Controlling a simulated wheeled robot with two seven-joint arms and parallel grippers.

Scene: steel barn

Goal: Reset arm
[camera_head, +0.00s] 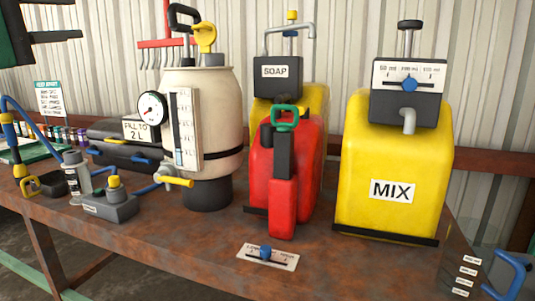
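My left gripper (66,19) is at the upper left corner, raised above the table's far left side. Its two dark fingers point right and stand apart, with nothing between them. Part of it is cut off by the frame edge. My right gripper is not in view. The task names no object.
A rusty brown table (190,240) holds a cream tank (217,105) with a gauge, a red container (311,160), a yellow SOAP container (316,97) and a yellow MIX container (355,150). A clear jug (462,262) stands front right. Small bottles and a grey box crowd the left.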

